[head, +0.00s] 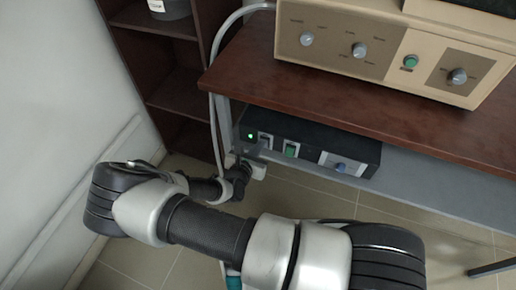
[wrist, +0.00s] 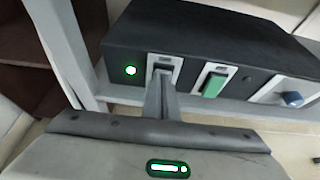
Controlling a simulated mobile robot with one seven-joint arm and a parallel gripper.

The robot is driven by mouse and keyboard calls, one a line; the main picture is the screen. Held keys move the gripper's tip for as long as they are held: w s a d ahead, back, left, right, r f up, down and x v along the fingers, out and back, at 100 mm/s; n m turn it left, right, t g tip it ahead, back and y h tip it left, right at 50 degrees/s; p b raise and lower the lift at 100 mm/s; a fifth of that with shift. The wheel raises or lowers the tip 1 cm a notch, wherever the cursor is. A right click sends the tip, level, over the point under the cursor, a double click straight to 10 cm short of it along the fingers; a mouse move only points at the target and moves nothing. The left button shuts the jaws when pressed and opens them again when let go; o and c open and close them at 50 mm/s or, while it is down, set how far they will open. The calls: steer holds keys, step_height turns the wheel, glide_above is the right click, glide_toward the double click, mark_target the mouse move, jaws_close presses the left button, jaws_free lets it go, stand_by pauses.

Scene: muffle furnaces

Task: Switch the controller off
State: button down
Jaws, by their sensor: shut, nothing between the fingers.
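The controller is a black box (head: 335,146) mounted under the table top; it also shows in the wrist view (wrist: 200,38). On its front, from left to right, are a lit green lamp (wrist: 131,71), a dark rocker switch in a pale frame (wrist: 177,64), a green rocker switch (wrist: 213,85) and a blue knob (wrist: 292,98). My gripper (wrist: 163,78) is shut and empty, with its fingertips at the dark switch next to the lamp. The fingers hide the lower part of that switch. I cannot tell whether they touch it. In the head view my gripper (head: 258,151) is at the controller's left end.
The brown table (head: 370,108) lies above the controller and bears a beige furnace (head: 380,40) with knobs and a green button. A grey cable (head: 213,110) hangs at the table's left end. A dark shelf (head: 175,90) stands behind left. Tiled floor (head: 310,205) is open below.

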steer(key=shift+w+d+r+g+p, duration=0.1)
steer(key=shift+w+g+p, duration=0.2)
steer(key=shift+p, duration=0.75)
steer(key=shift+r, duration=0.1)
steer(key=shift+r+p, duration=0.7)
steer(key=shift+p, duration=0.15)
steer(key=shift+s, duration=0.15)
